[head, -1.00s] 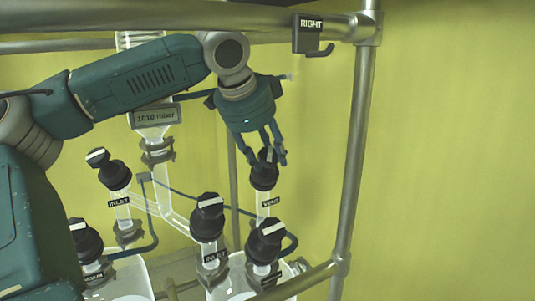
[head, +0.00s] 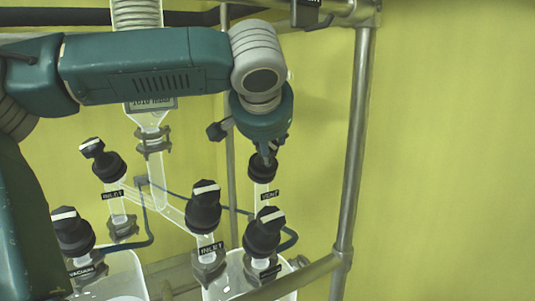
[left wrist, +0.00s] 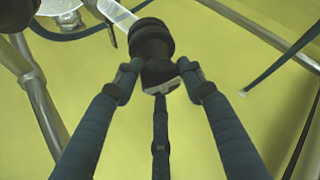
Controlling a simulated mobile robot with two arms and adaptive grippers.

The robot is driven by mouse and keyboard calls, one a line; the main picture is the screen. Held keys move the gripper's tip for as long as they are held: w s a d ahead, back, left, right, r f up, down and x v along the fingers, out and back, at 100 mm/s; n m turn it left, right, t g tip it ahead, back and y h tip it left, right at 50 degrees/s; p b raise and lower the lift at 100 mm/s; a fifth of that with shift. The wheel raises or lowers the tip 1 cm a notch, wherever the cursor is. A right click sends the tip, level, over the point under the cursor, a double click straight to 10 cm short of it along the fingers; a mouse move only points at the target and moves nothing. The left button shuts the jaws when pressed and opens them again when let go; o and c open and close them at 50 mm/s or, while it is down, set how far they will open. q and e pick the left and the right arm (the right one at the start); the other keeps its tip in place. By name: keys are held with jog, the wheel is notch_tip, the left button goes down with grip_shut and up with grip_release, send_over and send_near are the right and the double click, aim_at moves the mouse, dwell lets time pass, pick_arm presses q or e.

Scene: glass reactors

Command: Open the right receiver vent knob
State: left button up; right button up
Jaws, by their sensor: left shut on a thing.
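The right receiver vent knob (head: 262,172) is black and sits on a clear glass stem with a VENT label (head: 270,195), at the right rear of the glassware. My left gripper (head: 268,155) comes down on it from above. In the left wrist view the black knob (left wrist: 151,42) has a pale marker bar on its end. The fingers of my left gripper (left wrist: 160,78) are closed on the outer end of the knob, two at its sides and one below. In the head view the fingers are partly hidden by the wrist. My right gripper is not in view.
Black INLET knobs (head: 205,207) (head: 107,165), a front-right knob (head: 263,232) and a VACUUM knob (head: 73,231) stand close by. A metal frame post (head: 356,150) rises to the right. A display (head: 152,104) is partly behind my arm.

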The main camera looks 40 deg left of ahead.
pick_arm(q)
jog(key=n+y+b, duration=0.1)
jog(key=n, duration=0.1)
jog(key=n+y+b, duration=0.1)
jog(key=n+b, duration=0.1)
jog(key=n, duration=0.1)
jog(key=shift+w+d+g+b, duration=0.1)
jog(key=shift+w+g+b, duration=0.05)
jog(key=shift+g+b, duration=0.2)
jog(key=shift+n+g+y+b, duration=0.6)
jog(key=shift+n+g+b, duration=0.15)
jog(key=shift+n, duration=1.25)
jog(key=o, duration=1.1)
jog(key=v, duration=0.7)
jog(key=shift+r, duration=0.2)
jog(key=shift+d, duration=0.1)
jog(key=shift+d, duration=0.1)
